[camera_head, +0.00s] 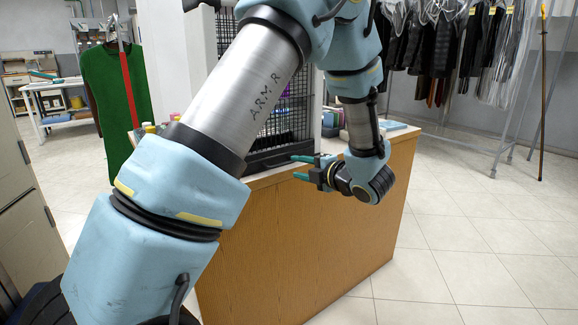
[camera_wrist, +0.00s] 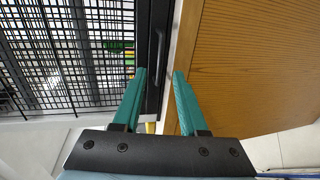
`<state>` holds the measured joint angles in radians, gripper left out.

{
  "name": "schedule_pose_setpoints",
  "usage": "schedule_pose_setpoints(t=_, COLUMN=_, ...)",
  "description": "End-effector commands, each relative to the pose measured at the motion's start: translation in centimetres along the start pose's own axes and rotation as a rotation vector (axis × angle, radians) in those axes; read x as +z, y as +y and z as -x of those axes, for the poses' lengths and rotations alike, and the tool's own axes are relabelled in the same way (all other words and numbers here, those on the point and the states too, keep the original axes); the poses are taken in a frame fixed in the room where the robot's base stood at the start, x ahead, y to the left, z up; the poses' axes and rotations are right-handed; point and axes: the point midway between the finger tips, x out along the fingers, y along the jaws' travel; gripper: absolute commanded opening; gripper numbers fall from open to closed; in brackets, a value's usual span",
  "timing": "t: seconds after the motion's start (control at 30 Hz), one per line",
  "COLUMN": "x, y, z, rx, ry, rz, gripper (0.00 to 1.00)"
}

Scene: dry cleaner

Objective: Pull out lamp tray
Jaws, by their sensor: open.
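A black wire cage (camera_head: 293,100) stands on the wooden counter, with a low black tray front (camera_head: 268,161) along its base; this looks like the lamp tray. In the wrist view the tray front (camera_wrist: 155,48) is a dark upright strip with a slim handle-like bar, between the cage mesh (camera_wrist: 70,50) and the counter. My gripper (camera_head: 297,167) has teal fingers, open and empty, at the counter's edge by the right end of the tray. In the wrist view my gripper (camera_wrist: 160,73) has its fingertips on either side of the strip's line. Contact cannot be told. My arm hides part of the cage.
The wooden counter (camera_head: 300,245) has a plain front panel just below my gripper. A green garment (camera_head: 115,90) hangs at left, and clothes racks (camera_head: 470,50) stand at back right. Tiled floor is clear at right.

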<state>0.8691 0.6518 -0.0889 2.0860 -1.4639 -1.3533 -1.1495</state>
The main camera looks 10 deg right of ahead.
Motion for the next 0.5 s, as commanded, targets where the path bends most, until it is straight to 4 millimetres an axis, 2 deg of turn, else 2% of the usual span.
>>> schedule_pose_setpoints(t=0.03, x=0.0, y=0.0, z=-1.1, rx=-0.001, ry=0.003, rz=0.0, gripper=0.42)
schedule_pose_setpoints(t=0.2, x=0.0, y=0.0, z=-3.6, rx=-0.001, ry=0.001, rz=-0.001, gripper=0.42)
schedule_pose_setpoints(t=0.33, x=0.0, y=0.0, z=-4.8, rx=-0.001, ry=0.0, rz=0.0, gripper=0.42)
schedule_pose_setpoints(t=0.5, x=0.1, y=0.0, z=-5.3, rx=0.0, ry=-0.002, rz=-0.001, gripper=0.42)
